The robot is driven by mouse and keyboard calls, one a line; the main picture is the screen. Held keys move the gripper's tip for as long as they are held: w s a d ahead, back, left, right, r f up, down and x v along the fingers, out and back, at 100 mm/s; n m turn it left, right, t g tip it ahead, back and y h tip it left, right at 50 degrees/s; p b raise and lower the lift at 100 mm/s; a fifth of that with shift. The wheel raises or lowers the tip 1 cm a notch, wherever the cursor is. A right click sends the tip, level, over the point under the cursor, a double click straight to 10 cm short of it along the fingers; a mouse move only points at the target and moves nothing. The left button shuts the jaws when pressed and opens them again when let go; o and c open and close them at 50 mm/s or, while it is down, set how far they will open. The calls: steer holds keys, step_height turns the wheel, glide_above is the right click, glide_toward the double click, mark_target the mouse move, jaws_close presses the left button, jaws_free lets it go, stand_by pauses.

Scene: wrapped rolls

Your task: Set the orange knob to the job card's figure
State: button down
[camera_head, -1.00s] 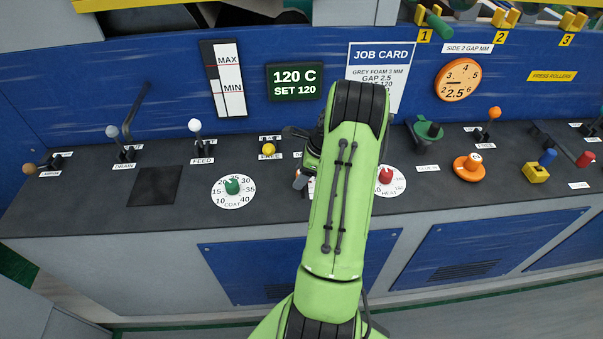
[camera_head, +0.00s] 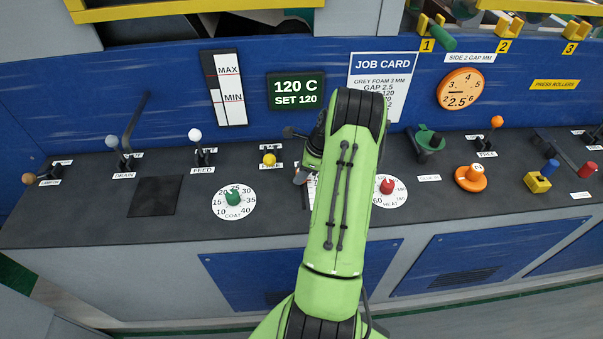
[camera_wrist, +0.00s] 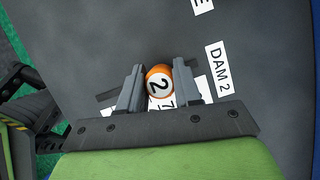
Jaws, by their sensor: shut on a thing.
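The orange knob (camera_head: 471,178) sits on the console at the right, clear of my gripper. Above it, the orange dial (camera_head: 460,89) under the "SIDE 2 GAP MM" label reads 2.5. The job card (camera_head: 383,68) reads grey foam 3 mm and gap 2.5; my arm covers part of its lower lines. My gripper (camera_wrist: 158,84) is shut on an orange-and-white knob marked 2 (camera_wrist: 159,80), beside a "DAM 2" label (camera_wrist: 217,68). In the head view my own arm mostly hides this grip, left of the red heat knob.
The green coat knob (camera_head: 233,198) and red heat knob (camera_head: 387,186) stand on white scales. A green handle (camera_head: 428,138), a yellow block with a blue handle (camera_head: 541,177) and a red handle (camera_head: 587,169) stand near the orange knob. Several thin levers line the console's back.

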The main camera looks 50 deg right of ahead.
steer(key=shift+s+a, duration=0.2)
steer(key=c, duration=1.2)
jaws_free()
steer(key=shift+s+a+r, duration=0.1)
steer(key=shift+a, duration=0.05)
steer(key=o, duration=0.4)
steer(key=p+v, duration=0.2)
steer(key=v, duration=1.3)
steer(key=shift+s+r, duration=0.1)
steer(key=shift+r, duration=0.15)
